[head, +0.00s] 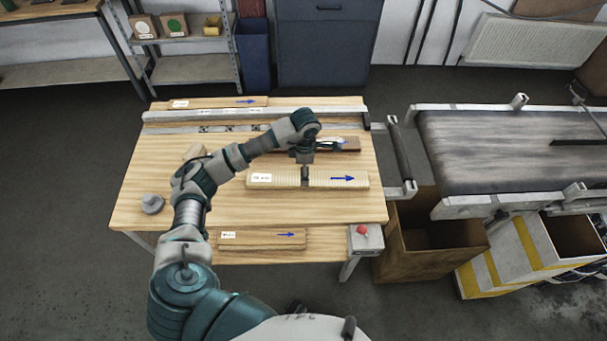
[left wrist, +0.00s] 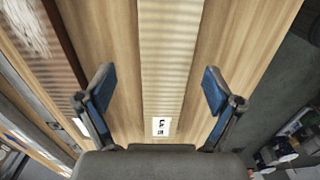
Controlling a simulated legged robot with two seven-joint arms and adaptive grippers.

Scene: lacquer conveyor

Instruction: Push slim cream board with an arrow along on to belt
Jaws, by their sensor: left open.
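The slim cream ribbed board (head: 340,183) lies flat across the middle of the table (head: 200,225). It has a white label at its left end and a blue arrow pointing right at its right end. My left gripper (head: 305,172) is over the board's middle, pointing down. In the left wrist view my left gripper (left wrist: 157,75) is open, with one finger to each side of the cream board (left wrist: 170,50); whether they touch it I cannot tell. The dark belt (head: 480,145) stands to the right of the table. My right gripper is not in view.
A dark brown board (head: 350,144) lies behind the cream one, partly hidden by my arm. Other arrow boards lie at the back (head: 215,103) and front (head: 262,240). A roller (head: 399,150) spans between table and belt. A red button (head: 362,230) sits at the front right corner.

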